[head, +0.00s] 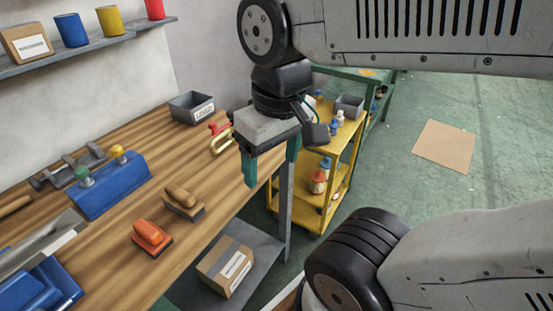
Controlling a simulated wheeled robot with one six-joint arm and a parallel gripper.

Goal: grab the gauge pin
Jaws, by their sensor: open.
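A blue block (118,190) sits on the wooden bench at the left of the head view. Two knobbed pieces stand in its top, one with a green knob (82,174) and one with a yellow knob (118,152). They look like pins, but I cannot tell which, if either, is the gauge pin. My gripper (271,172) points down near the bench's right edge, well to the right of the block. Its two green fingers are apart, with nothing seen between them.
An orange-handled brush (151,234) and a wooden-handled brush (181,199) lie on the bench (95,258) between block and gripper. A yellow cart (339,172) stands behind my gripper.

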